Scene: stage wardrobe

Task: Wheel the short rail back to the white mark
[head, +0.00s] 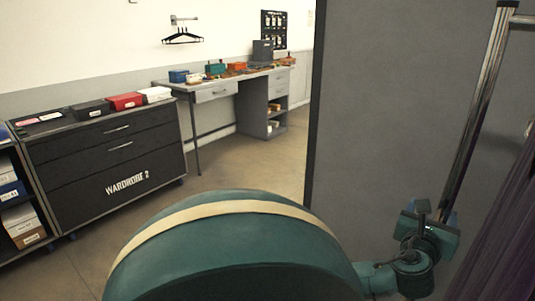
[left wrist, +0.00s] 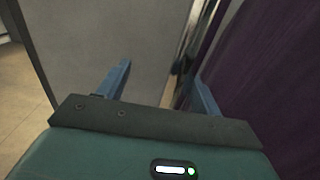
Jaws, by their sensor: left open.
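A chrome upright post (head: 478,110) of a rail rises at the right of the head view, with a short bit of top bar (head: 522,20). Purple cloth (head: 508,235) hangs beside it. My left gripper (head: 440,213) is at the lower part of the post, which passes behind it. In the left wrist view its two blue fingers (left wrist: 162,74) are apart and nothing is clamped. There the post (left wrist: 187,42) shows between the fingers, nearer the right one, with purple cloth (left wrist: 265,65) to the right. I cannot tell the post's depth between them. The rail's base and the white mark are not visible.
A grey panel (head: 385,110) stands close behind the gripper and post. A black drawer unit (head: 105,150) labelled WARDROBE 2 and a workbench (head: 215,88) with boxes stand along the far wall. Open floor (head: 245,165) lies before them.

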